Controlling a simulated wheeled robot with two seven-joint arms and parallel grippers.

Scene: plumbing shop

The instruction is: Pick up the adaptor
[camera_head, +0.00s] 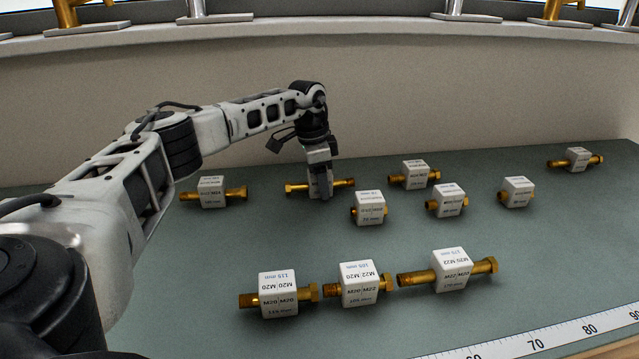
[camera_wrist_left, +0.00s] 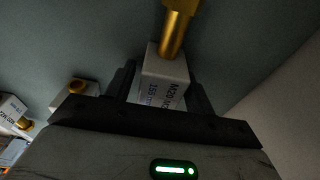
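Several adaptors lie on the green-grey table, each a white labelled block with brass threaded ends. My left gripper (camera_head: 320,190) points down over one adaptor (camera_head: 345,183) in the back row. Its brass ends stick out on both sides of the gripper, and its block is mostly hidden in the head view. In the left wrist view the white block (camera_wrist_left: 163,75), marked M20, sits between the two fingers (camera_wrist_left: 163,88), with a brass end (camera_wrist_left: 174,35) pointing away. The fingers are close to the block's sides; I cannot tell whether they press on it. The right gripper is not in view.
Another adaptor (camera_head: 211,192) lies to the left, and one (camera_head: 369,207) lies close at the front right. More stand to the right and in a front row (camera_head: 278,294). A ruler strip (camera_head: 560,338) runs along the front right edge. A beige wall (camera_head: 420,90) rises behind.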

